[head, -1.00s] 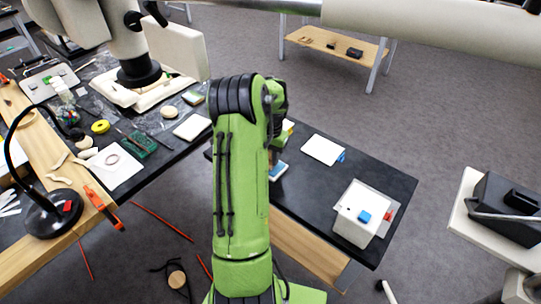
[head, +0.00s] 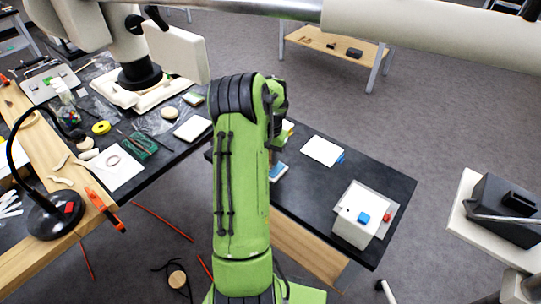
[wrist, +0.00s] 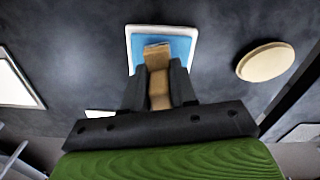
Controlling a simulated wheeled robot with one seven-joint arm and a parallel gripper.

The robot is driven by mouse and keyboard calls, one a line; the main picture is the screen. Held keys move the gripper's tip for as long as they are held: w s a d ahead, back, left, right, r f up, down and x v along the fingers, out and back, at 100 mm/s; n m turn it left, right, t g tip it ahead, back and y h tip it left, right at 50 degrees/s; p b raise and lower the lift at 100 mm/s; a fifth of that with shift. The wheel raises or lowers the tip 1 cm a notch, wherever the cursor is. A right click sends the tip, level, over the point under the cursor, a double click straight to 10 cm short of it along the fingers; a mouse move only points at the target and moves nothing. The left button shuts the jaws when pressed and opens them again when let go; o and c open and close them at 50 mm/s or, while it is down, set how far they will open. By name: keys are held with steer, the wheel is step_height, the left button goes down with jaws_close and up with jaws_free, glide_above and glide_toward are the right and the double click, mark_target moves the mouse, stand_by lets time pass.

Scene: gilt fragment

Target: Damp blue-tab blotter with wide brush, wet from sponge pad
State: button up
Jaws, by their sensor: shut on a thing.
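My gripper (wrist: 159,72) is shut on the wide brush (wrist: 158,88), a flat tan piece held between the dark fingers in the wrist view. The brush's far end overlaps the blue sponge pad (wrist: 180,47) in its white tray; I cannot tell whether they touch. The pad also shows beside my arm in the head view (head: 278,171). The blue-tab blotter (head: 321,151) is a white sheet lying flat on the dark table, its blue tab (head: 341,158) at the right corner. My arm hides the gripper and brush in the head view.
A white box (head: 354,229) with a blue patch on top stands near the dark table's (head: 385,180) right end. A round tan disc (wrist: 265,62) lies right of the pad in the wrist view. A cluttered bench with a black lamp (head: 50,213) is at left.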

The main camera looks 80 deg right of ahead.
steer(key=shift+r+p, duration=2.2)
steer(key=shift+r, duration=0.95)
steer(key=shift+f, duration=0.1)
